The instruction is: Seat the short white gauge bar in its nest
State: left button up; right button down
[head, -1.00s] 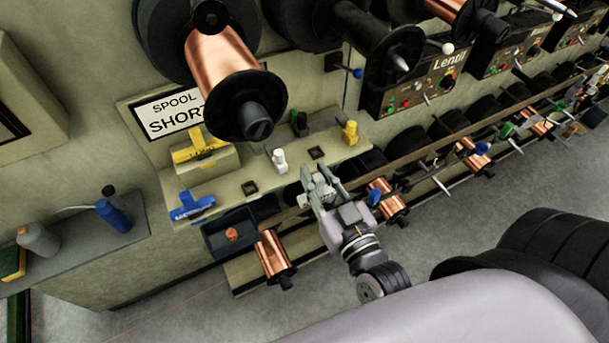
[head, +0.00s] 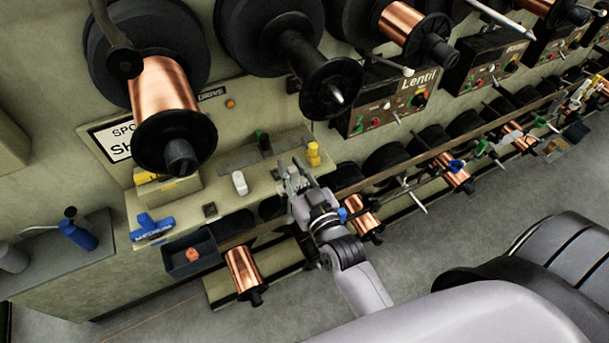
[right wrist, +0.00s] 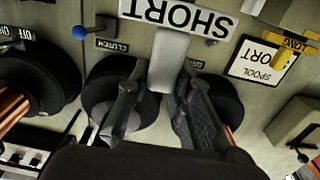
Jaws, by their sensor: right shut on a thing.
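The short white gauge bar (right wrist: 168,62), with a crosspiece lettered SHORT, stands between the fingers of my right gripper (right wrist: 150,88) in the right wrist view. The gripper is shut on its stem. In the head view my right gripper (head: 296,178) is at the front edge of the pale ledge, and the bar is hard to make out there. A dark square socket (head: 275,174) lies just left of the fingers; another socket (head: 210,210) is farther left. I cannot tell which is the bar's nest. The bar's lower end is not clearly visible. My left gripper is out of view.
A white block (head: 240,183) and a yellow peg (head: 313,154) stand on the ledge (head: 190,218). A blue MEDIUM bar (head: 152,228) is at its left end. A dark bin (head: 188,266) is below.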

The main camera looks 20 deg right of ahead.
jog(key=w+p, duration=0.2)
jog(key=w, duration=0.8)
jog(key=shift+w, duration=0.2)
jog(key=shift+a, duration=0.1)
jog(key=shift+p, duration=0.3)
notch_tip(320, 180, down, 4)
jog(key=b, duration=0.2)
jog(key=shift+r+b, duration=0.1)
jog(key=shift+b, duration=0.25)
jog(key=shift+p, duration=0.3)
